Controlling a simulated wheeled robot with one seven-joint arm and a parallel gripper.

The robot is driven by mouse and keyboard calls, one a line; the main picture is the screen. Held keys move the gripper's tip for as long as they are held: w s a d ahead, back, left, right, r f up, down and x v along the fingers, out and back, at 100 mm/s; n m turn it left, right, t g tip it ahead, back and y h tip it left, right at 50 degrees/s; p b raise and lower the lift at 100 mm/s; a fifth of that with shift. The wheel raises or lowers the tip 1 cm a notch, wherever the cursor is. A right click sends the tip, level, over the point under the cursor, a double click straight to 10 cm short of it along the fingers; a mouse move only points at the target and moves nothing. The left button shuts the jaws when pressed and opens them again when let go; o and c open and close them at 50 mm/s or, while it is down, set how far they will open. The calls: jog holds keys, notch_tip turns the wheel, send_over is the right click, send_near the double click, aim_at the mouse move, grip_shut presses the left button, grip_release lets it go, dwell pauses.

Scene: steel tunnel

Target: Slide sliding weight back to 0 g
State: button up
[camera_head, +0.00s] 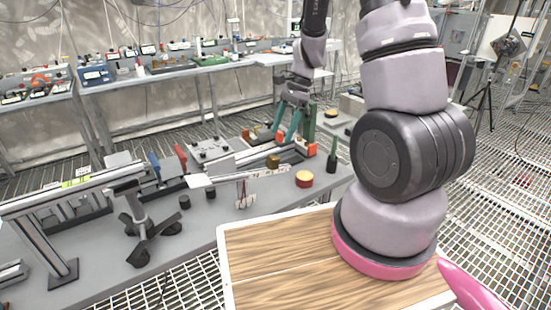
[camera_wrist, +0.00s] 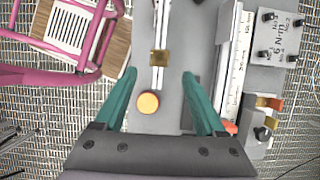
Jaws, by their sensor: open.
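The sliding weight is a small brass block (camera_head: 272,161) on a pale, narrow balance beam (camera_head: 225,179). In the wrist view the brass block (camera_wrist: 159,58) sits on the beam (camera_wrist: 161,22), near the beam's lower end in the picture. My gripper (camera_head: 286,138) is open, with teal fingers pointing down above the bench near the block. In the wrist view my gripper (camera_wrist: 159,76) has its fingers spread wide to either side, with the block between and just beyond their tips. Nothing is held. The scale marks on the beam are too small to read.
An orange-topped round piece (camera_head: 304,179) stands near the beam's end; it also shows between the fingers (camera_wrist: 148,103). A dark green bottle (camera_head: 332,158) stands to its right. A ruler-like strip (camera_wrist: 236,62) lies right of the beam. A wooden-topped table (camera_head: 285,255) is in front.

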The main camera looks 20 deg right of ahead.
aim_at(273, 156)
jog(key=x, duration=0.9)
jog(key=shift+f, duration=0.3)
grip_shut()
jog(key=shift+a, duration=0.1)
dwell(0.9)
